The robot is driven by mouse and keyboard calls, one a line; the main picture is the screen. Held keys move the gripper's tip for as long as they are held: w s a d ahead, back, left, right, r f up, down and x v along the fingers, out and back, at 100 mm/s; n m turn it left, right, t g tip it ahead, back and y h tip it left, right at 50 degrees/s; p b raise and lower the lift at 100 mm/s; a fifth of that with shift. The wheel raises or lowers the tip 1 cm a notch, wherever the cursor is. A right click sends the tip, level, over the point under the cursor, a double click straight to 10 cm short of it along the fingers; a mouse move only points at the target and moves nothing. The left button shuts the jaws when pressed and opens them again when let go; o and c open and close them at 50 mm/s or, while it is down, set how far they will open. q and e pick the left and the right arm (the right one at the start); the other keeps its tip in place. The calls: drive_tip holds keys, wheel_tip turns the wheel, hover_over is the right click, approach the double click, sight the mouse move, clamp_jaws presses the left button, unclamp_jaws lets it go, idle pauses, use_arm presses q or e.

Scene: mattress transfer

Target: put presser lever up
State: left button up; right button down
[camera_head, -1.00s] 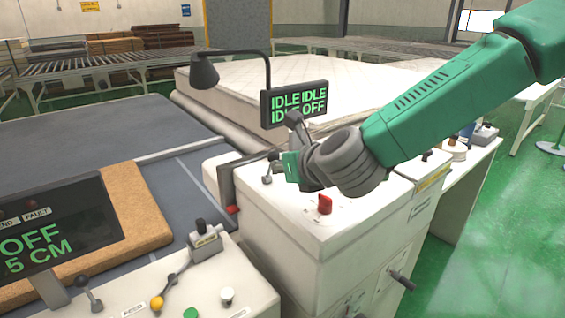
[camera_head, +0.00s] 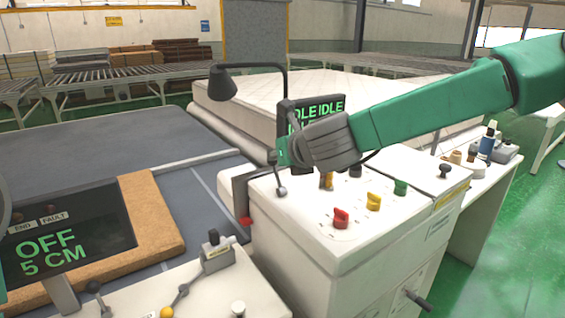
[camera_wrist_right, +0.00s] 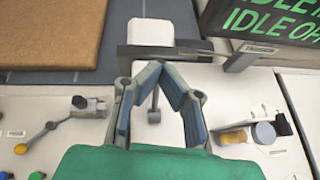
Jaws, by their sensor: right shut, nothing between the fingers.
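The lever (camera_head: 281,188), a short grey stick with a round knob, stands at the back left corner of the white control cabinet (camera_head: 310,230); I take it to be the presser lever. Its knob hangs toward the front. In the right wrist view the lever (camera_wrist_right: 154,112) shows between the finger bodies, behind the joined tips. My right gripper (camera_head: 277,157) is just above the lever, shut and empty. Its fingertips (camera_wrist_right: 155,66) meet in front of a dark bracket (camera_wrist_right: 170,50). I cannot tell whether they touch the lever. My left gripper is out of view.
A display (camera_head: 312,107) reading IDLE is partly hidden behind my right gripper. Red (camera_head: 341,217), yellow (camera_head: 374,201) and green (camera_head: 400,187) knobs stand on the cabinet. A lamp (camera_head: 222,84) and mattress (camera_head: 375,88) are behind. Another panel with levers (camera_head: 215,250) is at front left.

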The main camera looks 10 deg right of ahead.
drive_tip(key=shift+w+a+f, duration=0.1)
drive_tip(key=shift+w+a, duration=0.05)
drive_tip(key=shift+w, duration=0.25)
idle(0.5)
